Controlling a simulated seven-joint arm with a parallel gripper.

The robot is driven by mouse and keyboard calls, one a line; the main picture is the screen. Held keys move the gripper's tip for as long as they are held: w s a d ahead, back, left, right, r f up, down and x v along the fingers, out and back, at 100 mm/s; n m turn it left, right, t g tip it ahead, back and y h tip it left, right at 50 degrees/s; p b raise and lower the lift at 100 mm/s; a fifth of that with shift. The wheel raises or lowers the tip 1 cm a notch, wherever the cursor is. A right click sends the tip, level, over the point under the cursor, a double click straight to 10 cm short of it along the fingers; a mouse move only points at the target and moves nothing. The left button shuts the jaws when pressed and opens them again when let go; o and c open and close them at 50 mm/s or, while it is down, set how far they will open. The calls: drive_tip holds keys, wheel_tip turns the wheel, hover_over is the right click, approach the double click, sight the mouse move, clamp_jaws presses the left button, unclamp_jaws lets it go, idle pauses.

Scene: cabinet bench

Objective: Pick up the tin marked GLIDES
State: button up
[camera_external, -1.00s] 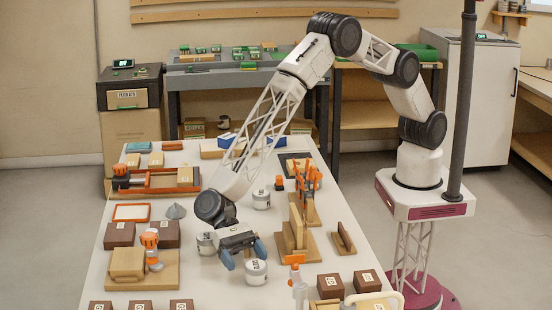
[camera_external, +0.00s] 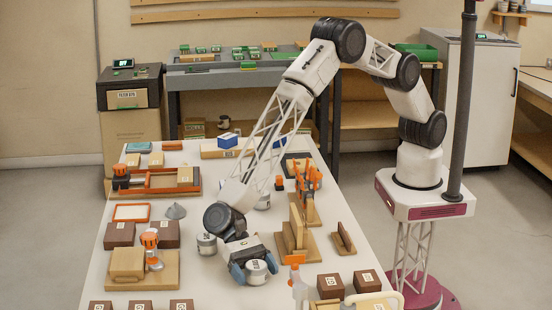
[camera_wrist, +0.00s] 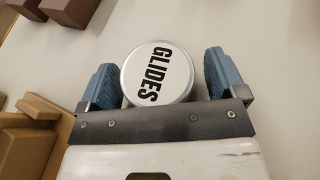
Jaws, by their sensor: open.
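The round metal tin marked GLIDES (camera_wrist: 158,73) has a white lid with black letters. In the wrist view it sits between the two blue fingertips of my gripper (camera_wrist: 160,85). The gripper is open, with a small gap at the left finger and a gap at the right. In the external view the tin (camera_external: 256,270) stands on the white table, and my gripper (camera_external: 255,271) has a finger on each side of it. The gripper's body hides part of the tin.
Another tin (camera_external: 207,244) stands just left of my wrist, and one more (camera_external: 263,201) is behind it. A wooden stand (camera_external: 297,245) is to the right. An orange-and-white bottle (camera_external: 298,285) is close at front right. A wooden block fixture (camera_external: 140,272) lies left.

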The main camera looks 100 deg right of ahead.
sight(256, 265)
drive_tip(key=shift+c, duration=0.2)
drive_tip(key=c, duration=1)
drive_tip(key=shift+r, duration=0.1)
drive_tip(key=shift+r, duration=4.95)
